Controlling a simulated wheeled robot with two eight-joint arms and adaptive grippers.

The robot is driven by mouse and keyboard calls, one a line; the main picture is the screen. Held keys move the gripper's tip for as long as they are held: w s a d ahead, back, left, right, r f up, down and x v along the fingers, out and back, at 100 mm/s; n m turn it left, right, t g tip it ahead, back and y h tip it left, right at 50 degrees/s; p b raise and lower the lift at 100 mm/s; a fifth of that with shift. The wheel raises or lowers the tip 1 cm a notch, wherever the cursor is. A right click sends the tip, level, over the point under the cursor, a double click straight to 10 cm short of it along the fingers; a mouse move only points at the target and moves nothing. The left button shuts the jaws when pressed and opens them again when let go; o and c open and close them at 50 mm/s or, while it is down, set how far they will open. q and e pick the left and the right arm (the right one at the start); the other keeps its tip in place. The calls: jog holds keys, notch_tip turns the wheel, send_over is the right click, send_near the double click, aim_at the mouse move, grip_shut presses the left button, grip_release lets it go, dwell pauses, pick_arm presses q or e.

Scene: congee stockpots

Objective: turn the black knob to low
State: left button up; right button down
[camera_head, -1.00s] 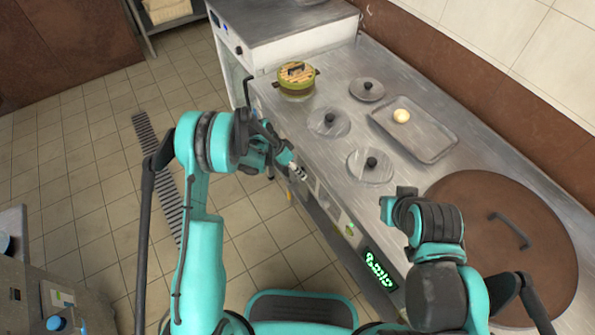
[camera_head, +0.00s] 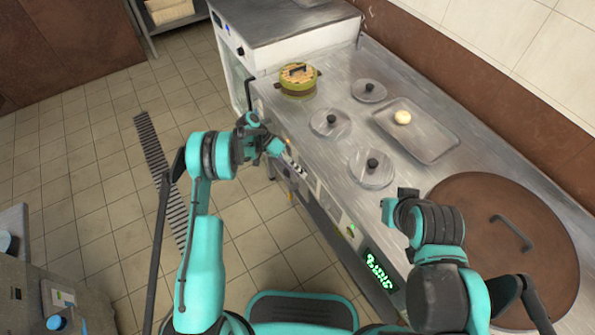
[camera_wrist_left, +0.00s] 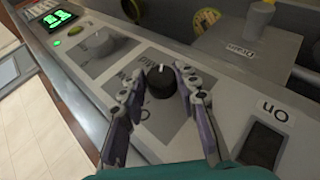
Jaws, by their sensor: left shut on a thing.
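The black knob (camera_wrist_left: 160,81) with a white pointer line sits on a grey square of the front panel in the left wrist view. My left gripper (camera_wrist_left: 160,92) has one finger on each side of the knob and is shut on it. In the head view my left gripper (camera_head: 277,146) is at the counter's front edge and hides the knob. My right gripper (camera_head: 388,211) hangs over the counter's front right; its fingers do not show clearly.
On the counter are a green pot (camera_head: 297,87), several lids, a tray (camera_head: 440,143) and a large brown lid (camera_head: 490,250).

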dwell(0.3)
pick_arm(q)
jog(key=o, duration=1.2)
jog(key=shift+c, duration=0.2)
jog(key=v, duration=1.2)
jog(key=shift+f, duration=0.1)
